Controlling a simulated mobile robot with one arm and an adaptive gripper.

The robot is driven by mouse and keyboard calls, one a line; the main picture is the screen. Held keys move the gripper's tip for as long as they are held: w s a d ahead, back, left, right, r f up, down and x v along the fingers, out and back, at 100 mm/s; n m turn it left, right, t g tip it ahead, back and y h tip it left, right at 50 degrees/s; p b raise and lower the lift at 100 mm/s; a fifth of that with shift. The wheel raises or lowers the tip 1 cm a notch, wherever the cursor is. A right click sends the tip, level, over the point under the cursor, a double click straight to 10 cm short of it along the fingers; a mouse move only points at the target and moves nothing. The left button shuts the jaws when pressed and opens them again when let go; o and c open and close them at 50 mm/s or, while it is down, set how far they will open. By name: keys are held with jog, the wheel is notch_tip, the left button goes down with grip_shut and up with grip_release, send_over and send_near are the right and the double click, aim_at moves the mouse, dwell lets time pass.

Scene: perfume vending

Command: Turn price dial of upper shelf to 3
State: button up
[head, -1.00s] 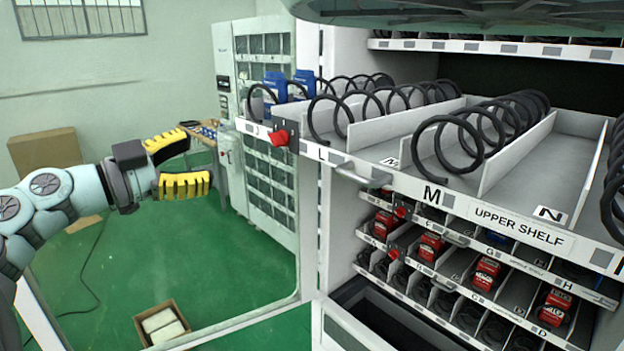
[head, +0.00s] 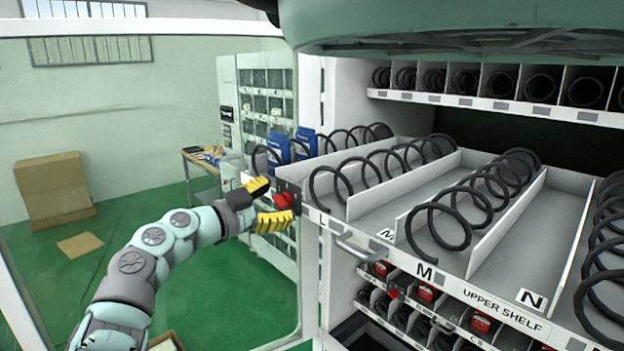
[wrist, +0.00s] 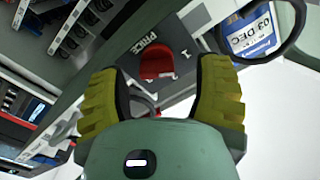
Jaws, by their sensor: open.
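The upper shelf (head: 500,305) is a pulled-out tray with black spirals and letter labels. Its price dial is a red knob (head: 283,200) on a dark plate at the shelf's front left corner. The wrist view shows the red knob (wrist: 156,64) beside the word PRICE on the dark plate (wrist: 165,40). My gripper (head: 266,203), with yellow ribbed fingers, is open. Its fingertips lie on either side of the knob in the head view. In the wrist view the knob shows between and just beyond the fingers (wrist: 160,88); contact cannot be told. The dial's number cannot be read.
Blue packages (head: 279,148) stand in the shelf's left lane, close above the dial. A metal handle (head: 357,246) sticks out right of the dial. Lower shelves (head: 400,292) hold red items. Open green floor lies to the left.

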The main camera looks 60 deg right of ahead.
jog(key=shift+s+d, duration=0.25)
jog(key=shift+d, duration=0.35)
jog(key=shift+o, duration=0.2)
jog(key=shift+f, duration=0.1)
grip_shut()
